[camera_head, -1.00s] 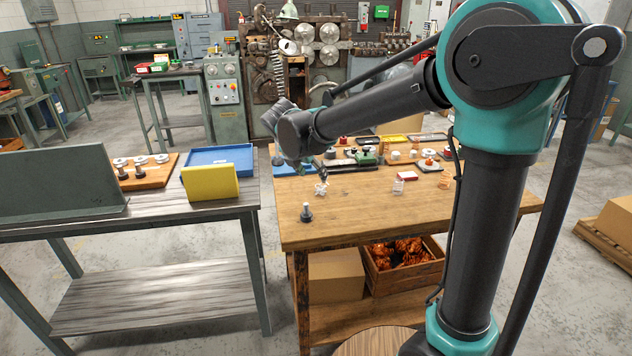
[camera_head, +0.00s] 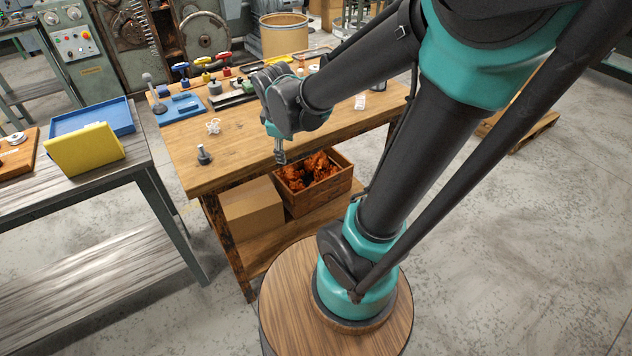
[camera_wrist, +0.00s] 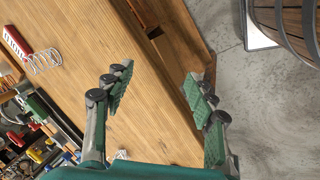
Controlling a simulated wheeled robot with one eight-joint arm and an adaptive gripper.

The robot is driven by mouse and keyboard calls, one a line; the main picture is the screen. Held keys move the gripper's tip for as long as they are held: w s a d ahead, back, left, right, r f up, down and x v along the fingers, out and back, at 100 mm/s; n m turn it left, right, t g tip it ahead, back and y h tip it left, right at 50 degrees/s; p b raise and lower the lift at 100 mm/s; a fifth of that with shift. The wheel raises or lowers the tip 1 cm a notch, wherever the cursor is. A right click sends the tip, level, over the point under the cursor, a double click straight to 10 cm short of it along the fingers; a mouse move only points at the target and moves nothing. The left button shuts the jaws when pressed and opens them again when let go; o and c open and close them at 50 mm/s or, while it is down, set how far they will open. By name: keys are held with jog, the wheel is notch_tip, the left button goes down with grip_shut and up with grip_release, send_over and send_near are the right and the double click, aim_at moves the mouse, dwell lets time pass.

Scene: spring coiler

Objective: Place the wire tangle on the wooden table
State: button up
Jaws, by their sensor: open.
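The wooden table (camera_head: 240,132) stands in the middle of the head view; its top fills much of the wrist view (camera_wrist: 150,110). A small whitish wire tangle (camera_head: 213,126) lies on its left part. Orange-brown tangled pieces (camera_head: 310,170) fill a wooden crate (camera_head: 332,189) on the lower shelf; single pieces cannot be told apart. My gripper (camera_head: 280,157) points down by the table's front edge, in line with the crate in the head view. In the wrist view my gripper (camera_wrist: 160,92) has its fingers wide apart, with nothing between them but tabletop and table edge behind.
A dark peg (camera_head: 204,154) stands near the table's front left corner. A coil spring (camera_wrist: 42,61) and a red piece (camera_wrist: 15,42) lie on the tabletop. A cardboard box (camera_head: 253,208) is beside the crate.

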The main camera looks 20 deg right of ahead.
jog(key=s+d+f+m+y, duration=0.1)
jog(key=s+d+f+m, duration=0.5)
jog(key=s+m, duration=0.4)
jog(key=shift+s+f+m, duration=0.15)
jog(key=shift+f+m, duration=0.1)
jog(key=shift+m, duration=0.75)
